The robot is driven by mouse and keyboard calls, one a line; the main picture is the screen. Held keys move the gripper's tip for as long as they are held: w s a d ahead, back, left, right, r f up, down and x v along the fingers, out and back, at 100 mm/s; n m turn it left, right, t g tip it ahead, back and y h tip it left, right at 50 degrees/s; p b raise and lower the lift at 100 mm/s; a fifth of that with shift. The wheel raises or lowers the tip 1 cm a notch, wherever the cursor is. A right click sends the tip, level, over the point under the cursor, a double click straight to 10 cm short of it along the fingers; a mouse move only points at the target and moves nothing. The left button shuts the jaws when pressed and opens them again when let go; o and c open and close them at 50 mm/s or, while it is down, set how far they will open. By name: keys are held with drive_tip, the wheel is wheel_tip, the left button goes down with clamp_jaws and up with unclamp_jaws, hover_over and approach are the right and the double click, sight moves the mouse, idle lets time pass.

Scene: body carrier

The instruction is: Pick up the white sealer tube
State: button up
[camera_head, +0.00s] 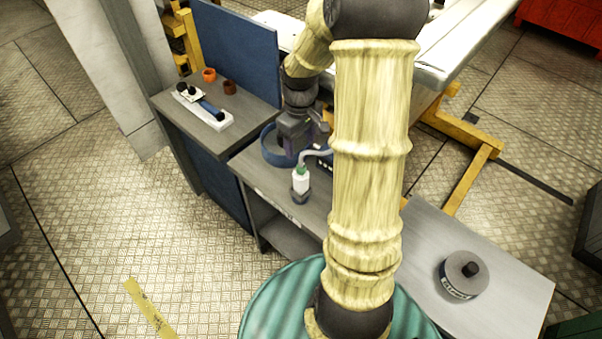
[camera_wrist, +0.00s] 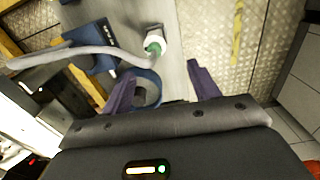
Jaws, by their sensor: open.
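The white sealer tube (camera_head: 300,181) looks like a small white bottle with a green top. It stands in a dark holder on the grey bench, left of my arm in the head view. In the wrist view the tube (camera_wrist: 156,36) is at the top centre, beyond my fingertips. A pale curved hose (camera_wrist: 70,54) appears to meet its green end. My gripper (camera_wrist: 160,82) is open and empty, its two dark purple fingers apart from the tube. In the head view my gripper is above and behind the tube, partly hidden by my arm.
A blue ring (camera_head: 268,153) lies on the bench behind the tube, under my gripper. A dark blue box (camera_wrist: 92,45) is beside the tube. A raised shelf (camera_head: 168,106) at left holds a white tray and small cups. A round can (camera_head: 455,284) stands at right.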

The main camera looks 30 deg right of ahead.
sight(301, 168)
drive_tip(key=shift+w+d+r, duration=0.1)
drive_tip(key=shift+w+d, duration=0.1)
drive_tip(key=shift+d, duration=0.2)
wheel_tip(301, 168, down, 12)
drive_tip(key=shift+f+p, duration=0.1)
drive_tip(key=shift+p, duration=1.1)
drive_tip(key=shift+w+f+p, duration=0.35)
drive_tip(key=shift+f+p, duration=0.3)
drive_tip(key=shift+f, duration=0.1)
drive_tip(key=shift+w+d+f+p, duration=0.15)
drive_tip(key=shift+f+p, duration=0.2)
drive_tip(key=shift+f, duration=0.6)
drive_tip(key=shift+w+a+f+p, duration=0.1)
drive_tip(key=shift+f+p, duration=0.2)
drive_tip(key=shift+f, duration=0.6)
